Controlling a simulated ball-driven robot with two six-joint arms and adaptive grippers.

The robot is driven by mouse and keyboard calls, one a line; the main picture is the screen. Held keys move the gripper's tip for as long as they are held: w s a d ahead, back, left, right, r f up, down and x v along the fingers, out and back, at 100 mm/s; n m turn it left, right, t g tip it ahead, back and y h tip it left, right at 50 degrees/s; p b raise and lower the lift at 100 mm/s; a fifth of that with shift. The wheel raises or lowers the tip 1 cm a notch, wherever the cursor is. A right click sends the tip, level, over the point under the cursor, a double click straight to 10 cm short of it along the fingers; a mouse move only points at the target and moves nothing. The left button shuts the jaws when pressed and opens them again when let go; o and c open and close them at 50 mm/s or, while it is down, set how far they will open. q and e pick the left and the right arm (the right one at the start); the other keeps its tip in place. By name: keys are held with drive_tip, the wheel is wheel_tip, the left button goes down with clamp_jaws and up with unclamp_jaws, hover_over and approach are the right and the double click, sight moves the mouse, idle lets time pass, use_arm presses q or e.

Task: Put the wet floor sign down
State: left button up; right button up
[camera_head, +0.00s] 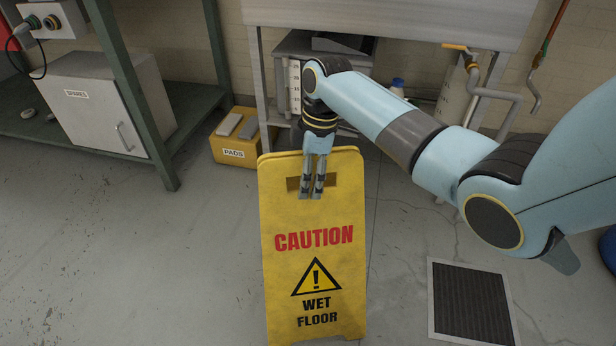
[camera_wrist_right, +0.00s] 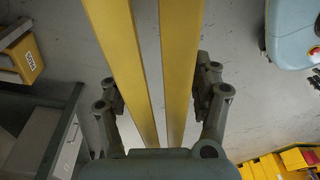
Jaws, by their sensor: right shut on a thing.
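The yellow wet floor sign (camera_head: 313,270) stands upright in the middle of the head view, its caution text facing me. My right gripper (camera_head: 311,190) reaches down over the sign's top edge, with its fingers at the handle slot. In the right wrist view the right gripper (camera_wrist_right: 160,95) has a finger on each outer side of the sign's two yellow panels (camera_wrist_right: 120,70), which show a narrow gap between them. It is shut on the sign. The sign's foot is cut off by the bottom of the head view, so floor contact is hidden. My left gripper does not show.
A dark floor grate (camera_head: 472,302) lies right of the sign. A yellow pads box (camera_head: 232,153) sits behind left, near a green bench (camera_head: 165,165) with a grey spares cabinet (camera_head: 98,105). A steel sink stand (camera_head: 390,17) is behind. Open floor (camera_head: 150,270) lies to the left.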

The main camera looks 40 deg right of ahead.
drive_tip(key=o, duration=1.6)
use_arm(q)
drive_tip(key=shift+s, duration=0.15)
use_arm(e)
drive_tip(key=shift+o, duration=0.6)
drive_tip(key=shift+r, duration=0.15)
drive_tip(key=r+p, duration=0.1)
drive_tip(key=r, duration=0.2)
drive_tip(key=d+r+p, duration=0.1)
drive_tip(key=r+p, duration=0.1)
drive_tip(key=r, duration=0.2)
drive_tip(key=r+p, duration=0.1)
drive_tip(key=r, duration=0.2)
drive_tip(key=shift+s+d+r+p, duration=0.2)
drive_tip(key=shift+d+r+p, duration=0.1)
drive_tip(key=shift+p, duration=0.05)
drive_tip(key=shift+r, duration=0.55)
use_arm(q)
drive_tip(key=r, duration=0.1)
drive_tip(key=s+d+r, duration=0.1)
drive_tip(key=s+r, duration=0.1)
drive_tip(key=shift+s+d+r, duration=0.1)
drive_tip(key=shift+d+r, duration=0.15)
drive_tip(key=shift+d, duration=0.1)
use_arm(e)
drive_tip(key=shift+s+f, duration=0.1)
drive_tip(key=shift+s, duration=0.05)
